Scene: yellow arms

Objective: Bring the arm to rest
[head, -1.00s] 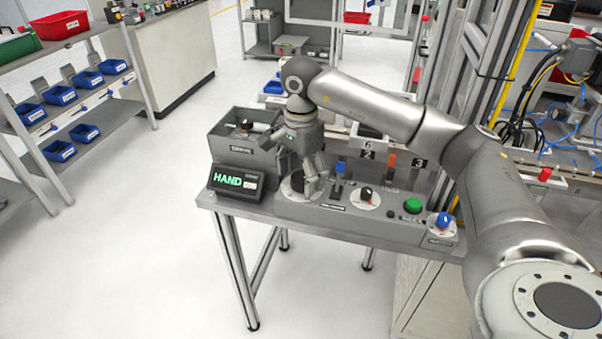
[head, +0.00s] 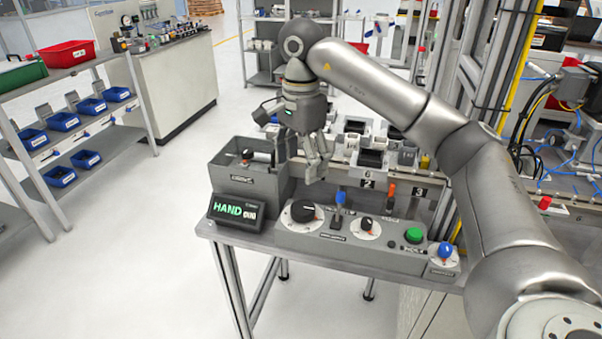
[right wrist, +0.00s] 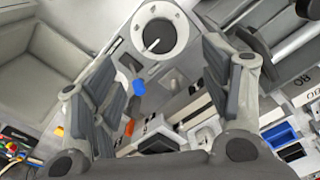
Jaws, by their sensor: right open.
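My right gripper (head: 303,165) hangs open and empty above the control box (head: 325,238) on the metal table, with its fingers pointing down. In the right wrist view its two fingers (right wrist: 160,85) stand wide apart with nothing between them in their grip. Below it is a round dial with a black knob (head: 303,211), which also shows in the right wrist view as a pale disc (right wrist: 160,32). The gripper is apart from the dial. My right arm (head: 385,88) reaches in from the right, bent at the elbow. My left gripper is not in view.
A grey bin (head: 243,180) and a display reading HAND (head: 236,211) stand left of the control box. A blue-topped lever (head: 340,198), a green button (head: 413,235) and a blue knob (head: 445,250) rise from the box. A metal frame post (head: 480,70) stands at right.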

